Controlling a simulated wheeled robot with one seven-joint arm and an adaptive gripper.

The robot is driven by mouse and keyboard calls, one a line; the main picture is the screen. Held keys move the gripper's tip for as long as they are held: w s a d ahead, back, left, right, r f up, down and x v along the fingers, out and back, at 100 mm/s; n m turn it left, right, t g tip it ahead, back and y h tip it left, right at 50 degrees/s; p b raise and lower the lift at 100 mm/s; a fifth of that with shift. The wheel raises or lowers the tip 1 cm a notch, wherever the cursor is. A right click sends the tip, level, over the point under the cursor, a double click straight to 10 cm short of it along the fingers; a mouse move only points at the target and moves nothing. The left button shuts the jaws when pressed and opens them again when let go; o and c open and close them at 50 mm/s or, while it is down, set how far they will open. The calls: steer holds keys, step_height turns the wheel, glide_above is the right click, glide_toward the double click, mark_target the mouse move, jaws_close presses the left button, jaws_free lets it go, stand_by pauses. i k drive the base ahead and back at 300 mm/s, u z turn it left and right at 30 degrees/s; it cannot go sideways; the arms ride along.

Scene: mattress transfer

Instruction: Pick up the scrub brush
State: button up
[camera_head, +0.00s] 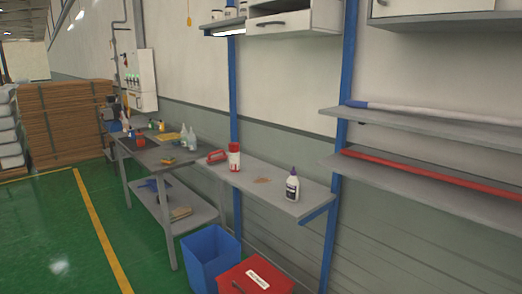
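No object is plain enough for me to name as the scrub brush with certainty. A small tan, block-like object that may be a brush (180,213) lies on the lower shelf of the grey workbench (190,180). A small orange-yellow item (168,161) lies on the bench top, too small to identify. My gripper is not in view.
A blue bin (208,258) and a red box (255,278) stand below. Green floor (60,235) at left is clear.

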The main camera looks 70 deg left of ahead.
mark_target(221, 158)
steer(key=u, duration=2.75)
